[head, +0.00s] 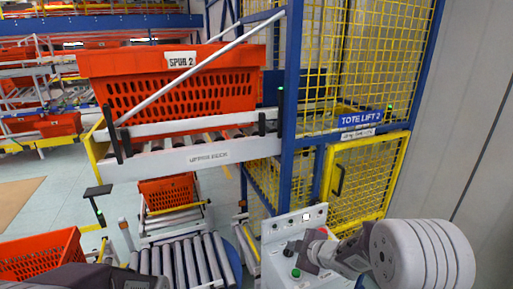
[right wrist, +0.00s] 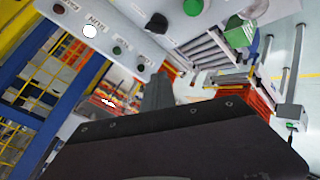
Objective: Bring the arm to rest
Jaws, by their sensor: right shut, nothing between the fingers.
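My right arm comes in from the lower right of the head view. My right gripper (head: 322,250) is at the pale control panel (head: 283,233), shut with nothing in it. I cannot tell whether it touches the panel. In the right wrist view the dark gripper body fills the bottom and a grey finger (right wrist: 158,92) points up toward the panel. The panel carries a lit white button (right wrist: 89,30), a black knob (right wrist: 157,23) and a green button (right wrist: 193,7). Dark parts of my left arm show at the bottom left of the head view; its fingers do not show.
An orange tote (head: 180,90) labelled SPUR 2 sits on the upper roller deck (head: 205,154). Another orange tote (head: 167,191) is below, and one (head: 40,256) at lower left. The yellow mesh cage (head: 365,180) of Tote Lift 2 stands behind the panel, with a wall right.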

